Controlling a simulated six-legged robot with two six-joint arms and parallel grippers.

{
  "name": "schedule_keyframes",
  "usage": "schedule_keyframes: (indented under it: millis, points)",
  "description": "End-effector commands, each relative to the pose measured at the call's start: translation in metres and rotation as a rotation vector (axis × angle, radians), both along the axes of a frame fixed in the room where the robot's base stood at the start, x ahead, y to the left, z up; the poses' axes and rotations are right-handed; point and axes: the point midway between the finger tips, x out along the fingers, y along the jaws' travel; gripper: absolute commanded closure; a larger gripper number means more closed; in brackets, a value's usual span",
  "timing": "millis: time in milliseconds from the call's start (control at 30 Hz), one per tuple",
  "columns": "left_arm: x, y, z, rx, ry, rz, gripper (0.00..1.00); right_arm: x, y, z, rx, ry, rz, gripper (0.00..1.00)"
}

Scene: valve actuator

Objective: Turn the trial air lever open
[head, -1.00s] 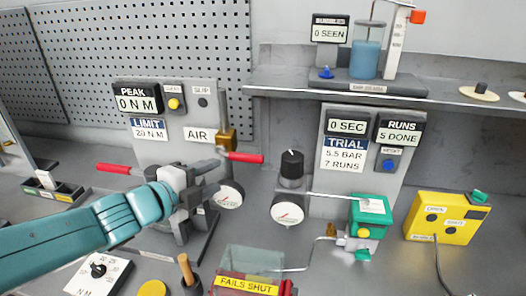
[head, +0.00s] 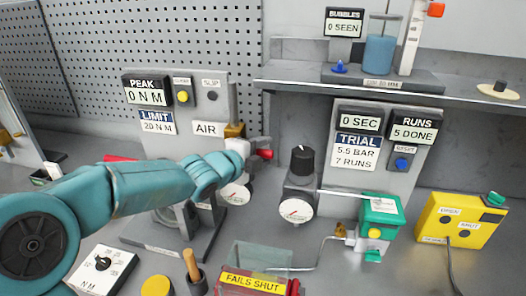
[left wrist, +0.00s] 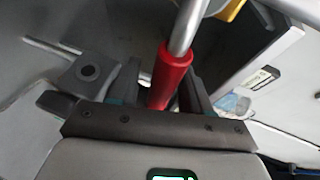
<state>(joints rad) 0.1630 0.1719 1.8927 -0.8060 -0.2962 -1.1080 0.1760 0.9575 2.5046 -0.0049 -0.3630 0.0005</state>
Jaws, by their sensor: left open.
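The air lever is a metal rod with a red grip (head: 265,154), beside a brass fitting (head: 234,130) and the AIR label (head: 206,129). My left gripper (head: 252,150) is at this grip in the head view and covers most of it. In the left wrist view the red grip (left wrist: 172,75) stands between the fingers of my left gripper (left wrist: 160,85), which are open with gaps beside the grip. The bare rod (left wrist: 187,25) runs up out of the picture. My right gripper is not in view.
A gauge (head: 236,193) sits just below the gripper. Another red bar end (head: 120,158) shows behind my left arm. A black knob (head: 302,160) over a second gauge (head: 295,210) stands to the right. The FAILS SHUT box (head: 252,283) and a green actuator (head: 381,215) are in front.

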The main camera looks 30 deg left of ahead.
Motion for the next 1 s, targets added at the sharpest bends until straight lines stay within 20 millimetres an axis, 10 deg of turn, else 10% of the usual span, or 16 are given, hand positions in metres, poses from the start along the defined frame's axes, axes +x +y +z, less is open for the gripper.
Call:
schedule_keyframes:
  millis: [333, 500, 1000]
  points:
    - [0.008, -0.001, -0.001, -0.001, -0.001, 0.001, 0.52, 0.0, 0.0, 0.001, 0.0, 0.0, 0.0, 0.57]
    - [0.007, -0.001, -0.001, -0.001, -0.001, 0.001, 1.0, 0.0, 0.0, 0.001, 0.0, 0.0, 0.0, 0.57]
    - [0.019, -0.008, 0.003, -0.061, -0.016, 0.002, 1.0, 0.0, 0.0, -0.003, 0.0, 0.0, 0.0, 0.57]
